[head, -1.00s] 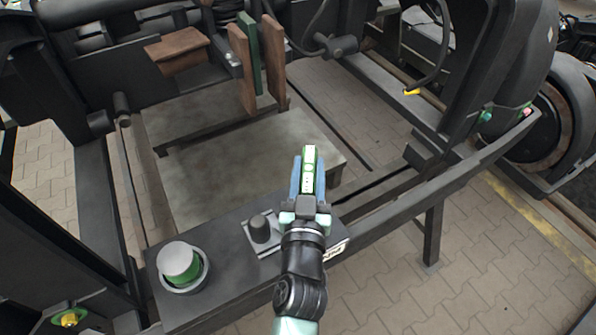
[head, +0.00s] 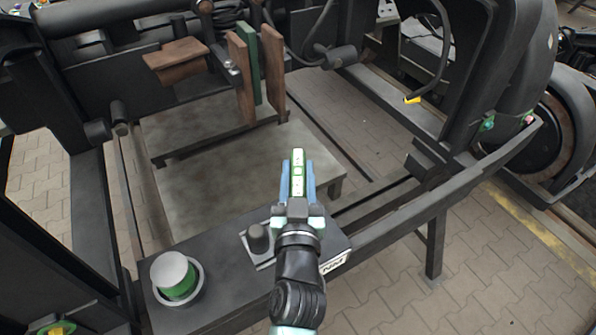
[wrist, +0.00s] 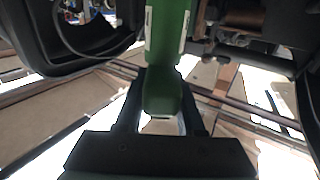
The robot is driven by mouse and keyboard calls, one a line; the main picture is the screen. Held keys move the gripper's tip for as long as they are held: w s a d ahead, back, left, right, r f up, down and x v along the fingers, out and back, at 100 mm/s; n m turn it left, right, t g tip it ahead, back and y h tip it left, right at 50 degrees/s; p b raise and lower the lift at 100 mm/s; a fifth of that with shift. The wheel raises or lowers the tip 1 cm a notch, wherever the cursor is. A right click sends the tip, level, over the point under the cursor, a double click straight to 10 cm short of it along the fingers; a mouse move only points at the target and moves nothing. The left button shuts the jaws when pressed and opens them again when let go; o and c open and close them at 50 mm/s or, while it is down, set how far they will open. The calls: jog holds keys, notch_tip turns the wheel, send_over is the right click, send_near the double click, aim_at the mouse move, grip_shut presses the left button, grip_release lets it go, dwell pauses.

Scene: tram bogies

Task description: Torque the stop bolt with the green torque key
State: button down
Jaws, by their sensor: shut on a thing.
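My gripper (head: 298,180) is shut on the green torque key (head: 298,172), which has white labelled faces and points away from me. In the wrist view the key's green body (wrist: 167,35) stands between the two dark fingers, its rounded end close to the palm. The gripper is above the far edge of the dark bench, apart from the bogie. A small metallic bolt head (head: 230,67) shows beside the brown pads; I cannot tell whether it is the stop bolt. The far end of the key is cut off in the wrist view.
The dark bench (head: 222,300) carries a green cylinder with a silver top (head: 175,275) and a black knob (head: 257,238). A yellow-tipped cable (head: 411,100) hangs right.

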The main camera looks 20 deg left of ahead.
jog(key=shift+f+b, duration=2.65)
jog(key=shift+r+p, duration=0.15)
jog(key=shift+p, duration=0.2)
jog(key=shift+w+m+t+h+p, duration=0.1)
jog(key=shift+m+t+h+p, duration=0.4)
jog(key=shift+p, duration=1.95)
jog(key=shift+p, duration=0.85)
jog(key=shift+a+r+m+h+p, duration=0.15)
jog(key=shift+a+m+h+p, duration=0.25)
jog(key=shift+p, duration=2.4)
jog(key=shift+d+h+p, duration=0.1)
jog(key=shift+h+p, duration=0.4)
jog(key=shift+p, duration=0.75)
jog(key=shift+d+f+p, duration=0.25)
jog(key=shift+f+p, duration=0.05)
jog(key=shift+p, duration=0.25)
jog(key=shift+r, duration=0.1)
